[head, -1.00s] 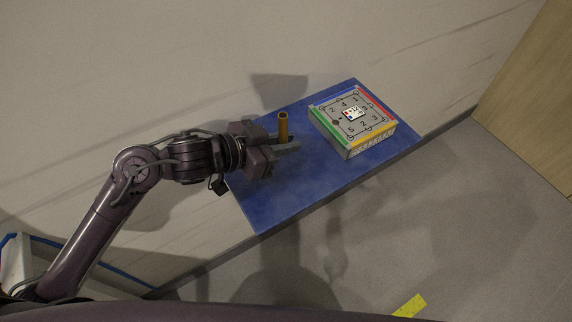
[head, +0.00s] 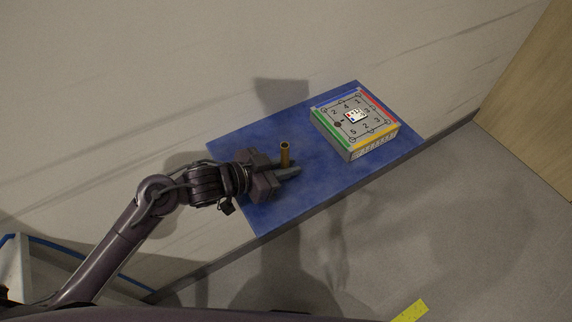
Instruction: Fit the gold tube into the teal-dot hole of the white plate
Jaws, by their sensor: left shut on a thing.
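The gold tube (head: 284,148) stands upright between the fingers of my left gripper (head: 287,168), which is shut on it over the left part of the blue mat. The tube's open top faces up, and its lower end is hidden by the fingers. The small white plate (head: 355,115) with coloured dots lies in the middle of the grey box top, to the upper right of the gripper and apart from it. The teal dot is too small to make out. My right gripper is not in view.
The grey box (head: 338,137) has green, blue, red and yellow edges and numbered marks around the plate. It sits on the right part of the blue mat (head: 315,185). The mat between gripper and box is clear. A wooden panel (head: 535,105) stands at far right.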

